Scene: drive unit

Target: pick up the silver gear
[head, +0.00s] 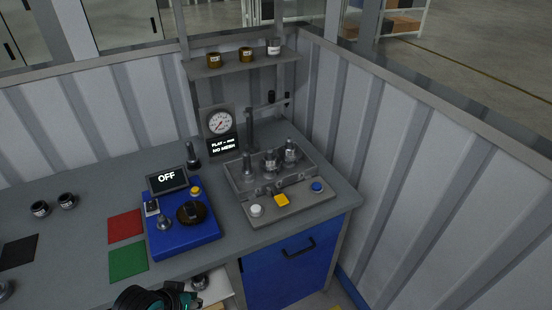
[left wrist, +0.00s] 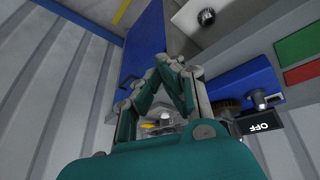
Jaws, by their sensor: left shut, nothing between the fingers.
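A small silver-grey gear (head: 200,281) sits on a pale open drawer or ledge below the table's front edge. It also shows in the left wrist view (left wrist: 206,17), at the top on the pale surface. Another silver piece (head: 274,47) stands on the high shelf beside two brass-coloured ones. I cannot tell for sure which is the task's gear. My left gripper (left wrist: 172,66) is shut and empty, apart from the gear on the pale surface. In the head view only part of my left arm shows at the bottom edge, close to that gear. My right gripper is in neither view.
A blue unit (head: 183,246) with an OFF display stands on the grey table, beside red (head: 125,226) and green (head: 128,262) mats. A grey fixture with pegs (head: 268,165) and buttons is at right. Two dark gears (head: 39,208) lie at left. Ribbed walls enclose the corner.

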